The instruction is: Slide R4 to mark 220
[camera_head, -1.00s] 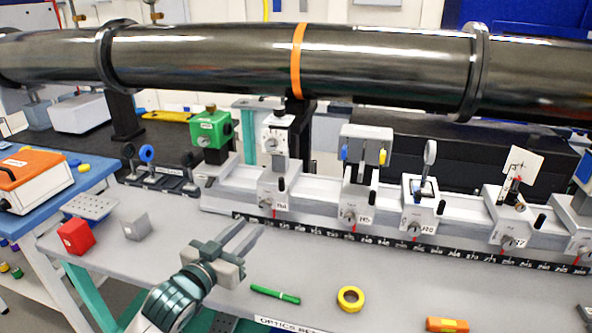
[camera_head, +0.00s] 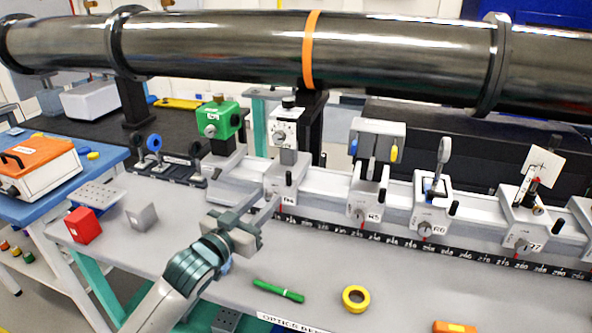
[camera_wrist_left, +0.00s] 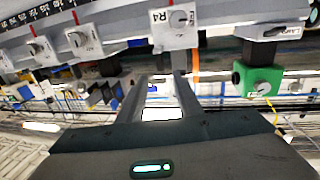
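The R4 carrier (camera_head: 282,181) is a light grey block on the optics rail, with a white box on its post and a red pointer line below. The scale strip (camera_head: 345,229) runs along the rail's front; its small numbers near R4 are hard to read. My left gripper (camera_head: 265,204) is open, its fingers pointing at the lower front of R4. In the left wrist view, R4 (camera_wrist_left: 172,26) is just beyond the two spread fingers, with nothing visible between them. I cannot tell whether they touch it. My right gripper is not in view.
A green box (camera_head: 218,122) stands on a carrier left of R4. Carrier R5 (camera_head: 367,195) is to its right, then R6 (camera_head: 430,210) and R7 (camera_head: 525,225). A green pen (camera_head: 278,290) and yellow tape ring (camera_head: 355,298) lie on the bench. The large black pipe (camera_head: 220,45) crosses behind.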

